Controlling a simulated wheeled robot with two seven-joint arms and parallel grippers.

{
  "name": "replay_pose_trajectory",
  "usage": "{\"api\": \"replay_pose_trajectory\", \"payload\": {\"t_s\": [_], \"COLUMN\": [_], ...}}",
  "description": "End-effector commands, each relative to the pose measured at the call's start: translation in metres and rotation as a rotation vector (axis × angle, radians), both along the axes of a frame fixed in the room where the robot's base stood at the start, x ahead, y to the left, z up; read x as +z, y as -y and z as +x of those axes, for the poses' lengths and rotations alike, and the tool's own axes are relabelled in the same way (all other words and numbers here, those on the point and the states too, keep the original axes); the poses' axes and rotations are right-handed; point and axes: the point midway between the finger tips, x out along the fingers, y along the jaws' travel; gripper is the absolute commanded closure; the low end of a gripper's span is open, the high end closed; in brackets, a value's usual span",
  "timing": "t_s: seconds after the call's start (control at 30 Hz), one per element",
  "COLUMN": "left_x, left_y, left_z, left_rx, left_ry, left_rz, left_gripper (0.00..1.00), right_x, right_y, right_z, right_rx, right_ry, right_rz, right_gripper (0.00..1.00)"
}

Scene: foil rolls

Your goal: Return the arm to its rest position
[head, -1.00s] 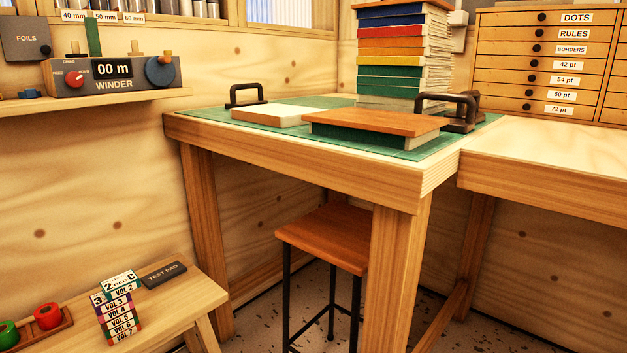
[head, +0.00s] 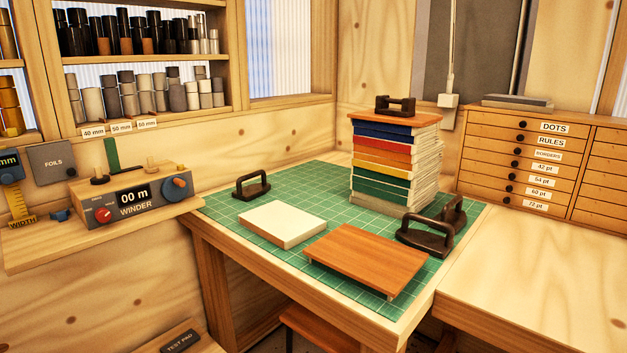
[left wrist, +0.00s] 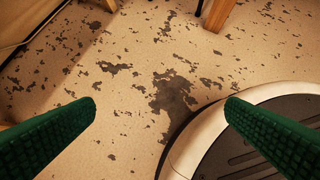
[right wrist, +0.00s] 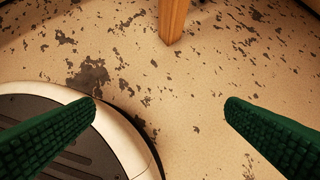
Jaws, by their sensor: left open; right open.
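My left gripper (left wrist: 162,104) shows in the left wrist view with its two green fingers wide apart and nothing between them. It points down at the speckled floor, beside my round base. My right gripper (right wrist: 162,104) shows in the right wrist view, also open and empty over the floor, with my base at the left. Neither arm shows in the head view, so where the grippers are relative to the table cannot be seen there.
A table with a green mat (head: 331,218) holds a stack of books (head: 385,165), a wooden board (head: 367,258), a white block (head: 283,224) and dark handled weights (head: 252,186). A winder (head: 136,195) sits on the left shelf. A wooden leg (right wrist: 173,20) stands on the floor.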

Motion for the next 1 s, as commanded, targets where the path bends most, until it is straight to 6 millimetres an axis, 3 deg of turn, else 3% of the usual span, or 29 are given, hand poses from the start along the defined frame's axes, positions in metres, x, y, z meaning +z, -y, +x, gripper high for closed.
{"api": "replay_pose_trajectory", "payload": {"t_s": [0.03,0.1,0.2,0.3,0.4,1.0], "left_x": [0.009,0.005,0.003,0.003,0.002,0.002], "left_y": [-0.009,-0.02,-0.031,-0.037,-0.039,-0.039], "left_z": [-0.034,-0.074,-0.117,-0.142,-0.151,-0.151], "left_rx": [0.005,0.011,0.017,0.02,0.022,0.022], "left_ry": [-0.102,-0.22,-0.342,-0.412,-0.436,-0.436], "left_rz": [0.024,0.052,0.081,0.097,0.102,0.102], "left_gripper": [0.06,0.06,0.06,0.06,0.06,0.06], "right_x": [0.009,0.005,0.003,0.003,0.002,0.002], "right_y": [0.009,0.02,0.031,0.037,0.039,0.039], "right_z": [-0.034,-0.074,-0.117,-0.142,-0.151,-0.151], "right_rx": [-0.005,-0.011,-0.017,-0.021,-0.023,-0.023], "right_ry": [-0.101,-0.22,-0.342,-0.412,-0.436,-0.436], "right_rz": [-0.024,-0.052,-0.081,-0.096,-0.102,-0.102], "right_gripper": [0.06,0.06,0.06,0.06,0.06,0.06]}}
